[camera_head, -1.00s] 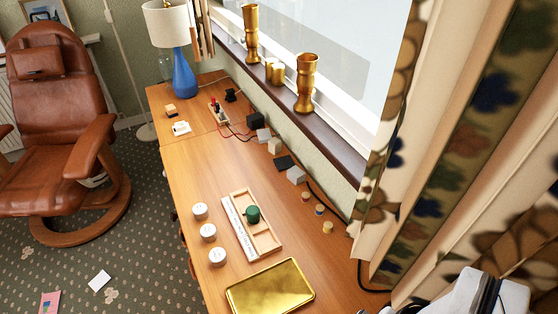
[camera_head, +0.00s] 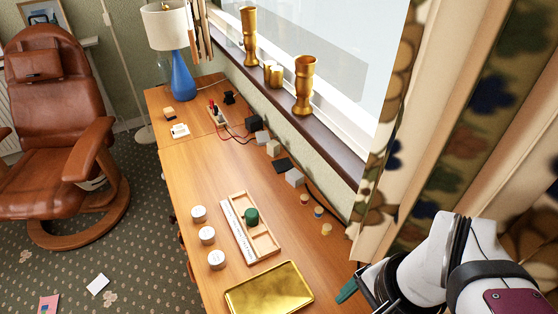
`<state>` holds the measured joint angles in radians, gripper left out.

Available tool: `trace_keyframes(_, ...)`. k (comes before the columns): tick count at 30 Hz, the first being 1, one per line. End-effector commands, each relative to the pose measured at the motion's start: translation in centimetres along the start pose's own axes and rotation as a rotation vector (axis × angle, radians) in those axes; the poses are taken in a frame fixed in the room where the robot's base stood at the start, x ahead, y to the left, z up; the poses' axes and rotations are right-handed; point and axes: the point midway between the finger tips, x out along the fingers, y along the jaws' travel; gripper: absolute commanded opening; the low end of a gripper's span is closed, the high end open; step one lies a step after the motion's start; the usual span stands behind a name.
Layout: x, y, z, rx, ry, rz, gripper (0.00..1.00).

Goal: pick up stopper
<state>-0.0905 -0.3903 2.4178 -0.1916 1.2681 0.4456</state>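Several small tan, cork-like pieces stand on the desk's right side near the window wall: a far one (camera_head: 304,199), a middle one with a blue band (camera_head: 318,212) and a near one (camera_head: 326,229). They look like stoppers, but I cannot tell which is the task's stopper. My gripper (camera_head: 352,290) is at the lower right, near the desk's front right edge. It is apart from these pieces and nearer the camera. A teal strip shows at its tip. The fingers are partly hidden, so I cannot see whether they are open.
A gold tray (camera_head: 268,290) lies left of my gripper. A wooden tray (camera_head: 268,244) holds a green cylinder (camera_head: 251,216). Several white-topped round containers (camera_head: 207,235) stand left of it. Grey and black blocks (camera_head: 294,177) and a cable line the wall. Curtains (camera_head: 455,120) hang at right.

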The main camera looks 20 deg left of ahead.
Motion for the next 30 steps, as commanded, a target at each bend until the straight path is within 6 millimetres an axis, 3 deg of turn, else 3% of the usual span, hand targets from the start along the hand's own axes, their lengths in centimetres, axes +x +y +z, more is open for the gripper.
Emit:
trace_keyframes(3,0.8,-9.0,-2.6,0.409,0.036,-0.059,0.85)
trace_keyframes(5,1.9,-14.0,-3.0,0.641,0.035,-0.106,0.85)
trace_keyframes(6,2.8,-17.2,-3.0,0.791,0.025,-0.139,0.85)
trace_keyframes(9,5.6,-24.3,-1.8,1.125,-0.028,-0.21,0.85)
trace_keyframes(12,8.1,-28.9,-0.1,1.365,-0.091,-0.252,0.85)
trace_keyframes(16,9.8,-31.7,1.2,1.522,-0.142,-0.273,0.85)
trace_keyframes(20,12.3,-32.5,1.1,1.548,-0.147,-0.272,0.85)
trace_keyframes(25,17.1,-33.7,0.7,1.549,-0.146,-0.271,0.85)
trace_keyframes(30,19.7,-34.5,0.4,1.547,-0.148,-0.274,0.85)
